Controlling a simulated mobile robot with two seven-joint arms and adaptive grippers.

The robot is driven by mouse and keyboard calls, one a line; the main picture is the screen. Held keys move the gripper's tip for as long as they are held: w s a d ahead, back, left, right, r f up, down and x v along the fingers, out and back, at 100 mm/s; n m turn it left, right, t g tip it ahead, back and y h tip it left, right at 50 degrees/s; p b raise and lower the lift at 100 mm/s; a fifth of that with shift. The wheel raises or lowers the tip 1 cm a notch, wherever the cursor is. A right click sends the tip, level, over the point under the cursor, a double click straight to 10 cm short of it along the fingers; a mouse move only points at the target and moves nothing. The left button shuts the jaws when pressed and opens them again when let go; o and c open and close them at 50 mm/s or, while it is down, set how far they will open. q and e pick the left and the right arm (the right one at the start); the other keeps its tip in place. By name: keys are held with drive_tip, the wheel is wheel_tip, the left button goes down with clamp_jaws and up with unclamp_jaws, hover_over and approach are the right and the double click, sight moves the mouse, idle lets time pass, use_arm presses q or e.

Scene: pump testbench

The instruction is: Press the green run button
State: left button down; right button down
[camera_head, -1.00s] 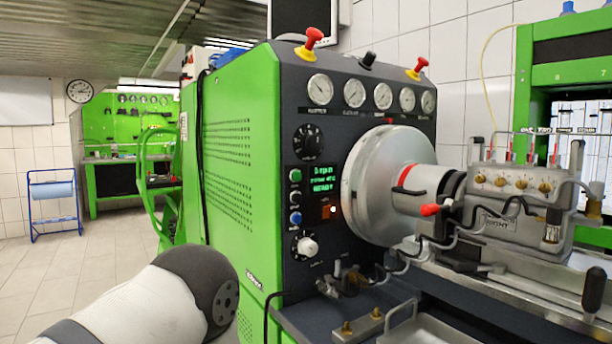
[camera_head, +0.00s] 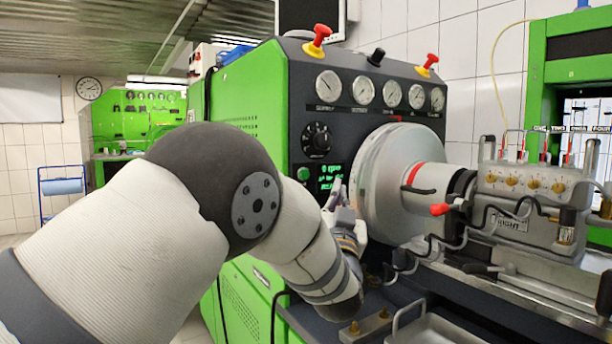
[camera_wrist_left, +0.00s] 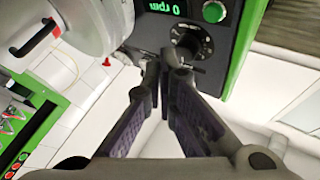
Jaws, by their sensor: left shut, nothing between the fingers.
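The round green button (camera_head: 303,174) sits on the dark control panel (camera_head: 320,85), left of the lit green display (camera_head: 335,178). In the left wrist view the green button (camera_wrist_left: 213,11) is at the top edge, apart from the fingertips. My left gripper (camera_head: 338,190) is in front of the panel, right of and slightly below the button in the head view. It also shows in the wrist view (camera_wrist_left: 166,62), with its fingers converging to a shut tip and nothing held. My arm hides the panel's lower buttons in the head view. My right gripper is out of view.
A large grey disc housing (camera_head: 385,185) stands close to the right of the gripper. A black knob (camera_head: 317,140) is above the button. A metal pump (camera_head: 520,190) with hoses lies farther right. Open floor shows at far left.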

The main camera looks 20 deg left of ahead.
use_arm(q)
wheel_tip(320, 180, up, 3)
drive_tip(key=shift+s+d+f+t+y, duration=0.15)
drive_tip(key=shift+t+y, duration=0.15)
drive_tip(key=shift+y, duration=0.2)
